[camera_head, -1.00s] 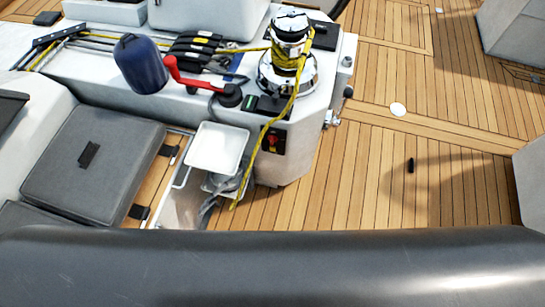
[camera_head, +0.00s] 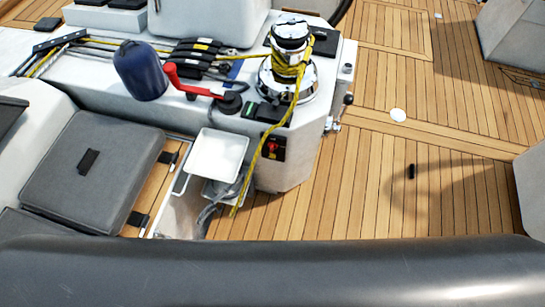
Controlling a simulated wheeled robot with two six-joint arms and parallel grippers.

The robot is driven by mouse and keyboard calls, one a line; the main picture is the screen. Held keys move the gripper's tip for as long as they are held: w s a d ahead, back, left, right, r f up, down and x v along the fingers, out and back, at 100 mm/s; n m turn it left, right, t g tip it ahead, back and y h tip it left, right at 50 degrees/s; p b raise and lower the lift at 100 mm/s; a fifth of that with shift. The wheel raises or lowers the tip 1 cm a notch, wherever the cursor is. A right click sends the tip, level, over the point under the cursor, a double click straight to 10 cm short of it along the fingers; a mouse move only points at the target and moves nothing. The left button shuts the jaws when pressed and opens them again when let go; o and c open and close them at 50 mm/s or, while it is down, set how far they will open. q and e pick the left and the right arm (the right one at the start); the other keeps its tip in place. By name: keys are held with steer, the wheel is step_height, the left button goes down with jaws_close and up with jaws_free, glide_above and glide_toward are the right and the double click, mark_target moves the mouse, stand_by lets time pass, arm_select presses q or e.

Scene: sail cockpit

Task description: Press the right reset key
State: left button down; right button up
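A small dark key block (camera_head: 264,112) with a green key at its left end sits on the white console top, just left of the chrome winch (camera_head: 287,75). I cannot make out separate reset keys or their labels at this size. A black panel with a red switch (camera_head: 272,148) is on the console's front face below the block. A yellow rope (camera_head: 265,140) hangs from the winch and passes close in front of both. Neither of my grippers is in view.
A red-handled lever (camera_head: 190,88) and a blue cylinder (camera_head: 140,70) stand left of the block. A white tray (camera_head: 216,155) juts out below. Grey cushions (camera_head: 95,170) lie at left. The teak deck (camera_head: 370,180) at right is mostly clear.

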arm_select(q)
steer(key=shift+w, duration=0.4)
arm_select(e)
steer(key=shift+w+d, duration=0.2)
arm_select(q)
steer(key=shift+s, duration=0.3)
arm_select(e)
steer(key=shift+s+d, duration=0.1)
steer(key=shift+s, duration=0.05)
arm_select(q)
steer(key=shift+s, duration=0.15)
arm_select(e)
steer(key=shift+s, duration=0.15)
